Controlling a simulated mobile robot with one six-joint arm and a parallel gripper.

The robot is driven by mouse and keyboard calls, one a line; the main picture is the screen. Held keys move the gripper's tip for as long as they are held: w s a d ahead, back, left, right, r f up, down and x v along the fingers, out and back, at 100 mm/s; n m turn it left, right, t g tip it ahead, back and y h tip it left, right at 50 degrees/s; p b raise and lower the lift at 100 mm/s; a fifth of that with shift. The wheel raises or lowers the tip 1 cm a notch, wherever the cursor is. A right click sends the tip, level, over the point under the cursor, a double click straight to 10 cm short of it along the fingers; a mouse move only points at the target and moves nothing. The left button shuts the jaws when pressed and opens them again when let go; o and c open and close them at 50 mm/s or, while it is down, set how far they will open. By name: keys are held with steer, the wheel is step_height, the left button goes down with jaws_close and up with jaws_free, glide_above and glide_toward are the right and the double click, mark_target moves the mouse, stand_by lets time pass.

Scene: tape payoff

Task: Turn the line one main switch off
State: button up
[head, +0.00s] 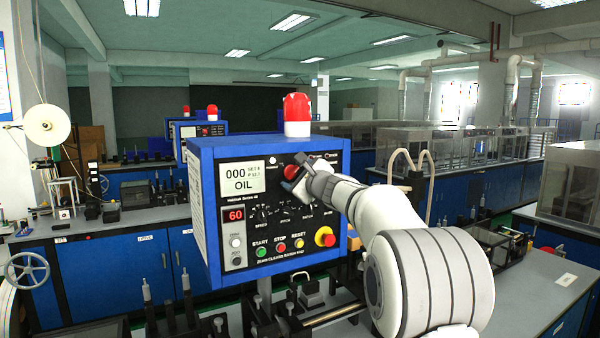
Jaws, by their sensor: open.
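A blue control box (203,215) with a black front panel stands in the middle of the head view, with a red beacon (297,115) on top. A red knob (291,172) sits at the panel's upper right. It may be the main switch, but its label and position cannot be read. My gripper (293,181) is open in front of the panel at this knob and partly covers it. Contact cannot be told. The panel also has a display reading "000 OIL" (242,179), a red "60" readout (233,215), and a red mushroom button on yellow (325,237).
Green start (261,252), red stop (280,247) and yellow reset (298,243) buttons line the panel's lower edge, close below my arm. Bench fixtures (310,290) stand under the box. A second blue box (200,129) with a beacon stands behind. A tape reel (47,125) is at left.

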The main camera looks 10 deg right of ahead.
steer(key=shift+c, duration=0.4)
steer(key=c, duration=0.9)
steer(key=shift+d, duration=0.1)
